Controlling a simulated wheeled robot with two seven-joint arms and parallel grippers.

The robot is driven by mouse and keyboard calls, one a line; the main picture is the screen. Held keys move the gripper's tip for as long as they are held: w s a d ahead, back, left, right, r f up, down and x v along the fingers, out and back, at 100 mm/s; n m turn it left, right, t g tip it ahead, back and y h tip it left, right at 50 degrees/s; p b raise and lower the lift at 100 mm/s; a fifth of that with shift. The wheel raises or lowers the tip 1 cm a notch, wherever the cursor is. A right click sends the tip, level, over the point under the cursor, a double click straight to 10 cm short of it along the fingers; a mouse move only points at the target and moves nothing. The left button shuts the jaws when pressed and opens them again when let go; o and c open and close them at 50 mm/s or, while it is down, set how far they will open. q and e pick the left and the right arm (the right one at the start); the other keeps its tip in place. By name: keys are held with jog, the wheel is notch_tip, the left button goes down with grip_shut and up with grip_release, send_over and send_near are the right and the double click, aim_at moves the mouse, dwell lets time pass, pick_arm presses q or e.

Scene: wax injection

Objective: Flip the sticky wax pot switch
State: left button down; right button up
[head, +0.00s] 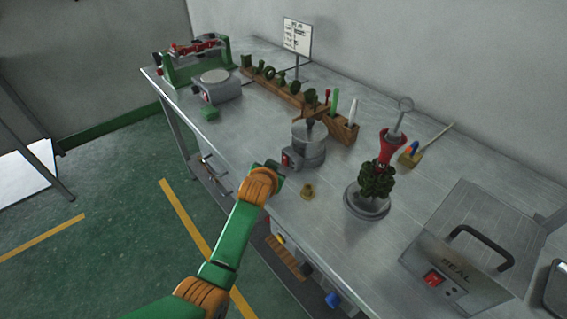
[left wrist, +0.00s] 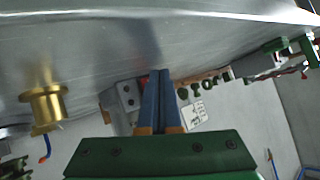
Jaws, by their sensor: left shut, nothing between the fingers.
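The sticky wax pot (head: 312,139) is a round metal pot near the middle of the bench, with a tool handle standing up at its top. Its grey control box (head: 295,163) faces the front edge and carries a red switch (head: 286,160). My left gripper (head: 277,168) is just in front of that box, its fingers largely hidden by my wrist in the head view. In the left wrist view the blue fingers (left wrist: 160,98) are together and empty, beside a grey box (left wrist: 128,96). I cannot tell whether they touch it. My right gripper is out of view.
A brass cup (head: 308,192) stands right of my left gripper. A wooden rack (head: 344,131) stands behind the pot. A scale (head: 217,87) sits farther left.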

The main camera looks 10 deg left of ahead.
pick_arm(q)
jog(key=shift+w+d, duration=0.25)
jog(key=shift+w, duration=0.1)
jog(key=shift+w+d+f+b, duration=0.1)
jog(key=shift+w+d+b, duration=0.1)
jog(key=shift+b, duration=0.25)
dwell(0.5)
jog(key=shift+s+a+r+p, duration=0.2)
jog(key=shift+s+a+p, duration=0.15)
jog(key=shift+p, duration=0.55)
jog(key=shift+s+a, duration=0.1)
jog(key=shift+s, duration=0.05)
jog(key=shift+s+f, duration=0.1)
